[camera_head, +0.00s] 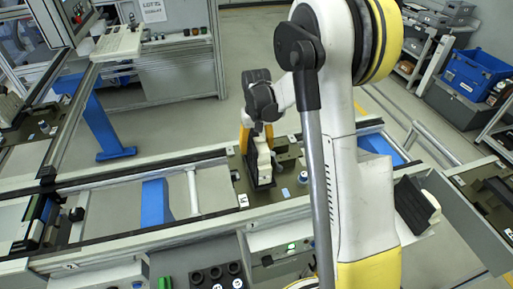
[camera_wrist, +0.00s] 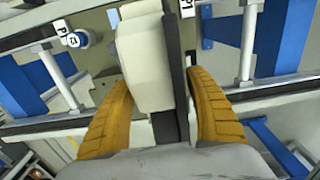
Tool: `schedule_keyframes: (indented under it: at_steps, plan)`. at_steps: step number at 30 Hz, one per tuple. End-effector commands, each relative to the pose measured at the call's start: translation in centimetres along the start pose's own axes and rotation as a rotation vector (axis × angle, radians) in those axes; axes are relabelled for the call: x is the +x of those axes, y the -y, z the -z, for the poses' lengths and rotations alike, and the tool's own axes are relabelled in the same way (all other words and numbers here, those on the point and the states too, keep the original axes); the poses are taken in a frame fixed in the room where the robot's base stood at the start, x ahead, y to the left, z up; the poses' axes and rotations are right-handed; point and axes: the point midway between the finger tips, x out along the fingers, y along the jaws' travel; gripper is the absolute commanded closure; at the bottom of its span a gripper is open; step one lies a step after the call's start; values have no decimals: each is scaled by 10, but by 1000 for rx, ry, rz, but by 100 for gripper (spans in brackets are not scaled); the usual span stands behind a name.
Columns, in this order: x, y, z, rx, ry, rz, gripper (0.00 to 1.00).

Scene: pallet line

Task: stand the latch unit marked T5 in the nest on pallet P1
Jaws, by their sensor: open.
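A cream latch unit with a dark plate along one side (camera_head: 263,165) stands upright on the olive pallet (camera_head: 273,193) on the line. It also fills the upper middle of the wrist view (camera_wrist: 145,60). I cannot read a T5 mark on it. My gripper (camera_head: 257,137) points down over the unit. In the wrist view its yellow fingers (camera_wrist: 161,80) are open, one on each side of the unit; the left finger is close to the cream body, and contact cannot be told. The unit's foot and the nest under it are hidden.
Dark upright units (camera_head: 38,222) stand at the line's left end. A control panel with black buttons (camera_head: 215,276) lies in front. Another dark pallet (camera_head: 488,187) is at the right edge. A blue crate (camera_head: 478,75) is at the back right. The rails left of the pallet are open.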

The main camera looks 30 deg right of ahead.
Motion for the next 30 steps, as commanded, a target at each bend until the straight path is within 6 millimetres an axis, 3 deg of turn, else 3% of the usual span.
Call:
schedule_keyframes:
  at_steps: [12, 20, 25, 30]
  plan:
    - [-90, 0, -1, 0, 0, 0, 36]
    - [-119, 2, -4, -4, -9, 0, 36]
    - [-151, 17, -33, -30, -85, 1, 36]
    - [-186, 38, -86, -73, -217, 7, 36]
